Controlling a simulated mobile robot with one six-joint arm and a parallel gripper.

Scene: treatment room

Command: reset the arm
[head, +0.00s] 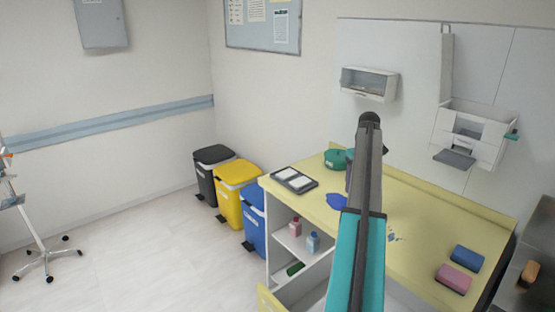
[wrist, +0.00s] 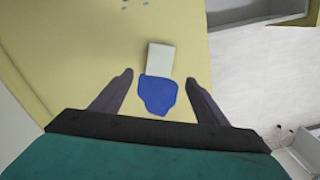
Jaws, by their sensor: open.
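My arm reaches up and out over the yellow-topped counter (head: 420,215) in the head view, with its teal and dark grey links in front of the counter. My gripper (wrist: 159,77) shows in the wrist view with its two dark fingers spread apart and nothing held between them. It points down toward the counter top. A flat blue patch (wrist: 158,97) lies in line with the gap between the fingers, and a small white block (wrist: 161,58) sits against it. In the head view the blue patch (head: 337,201) is left of my arm; the gripper is mostly hidden there.
A dark tray (head: 294,180) and a green case (head: 336,159) are on the counter's far part. Blue drops (head: 393,236), a blue block (head: 467,258) and a pink block (head: 454,278) lie right of my arm. Bins (head: 237,182) stand at left; floor (head: 140,235) is clear.

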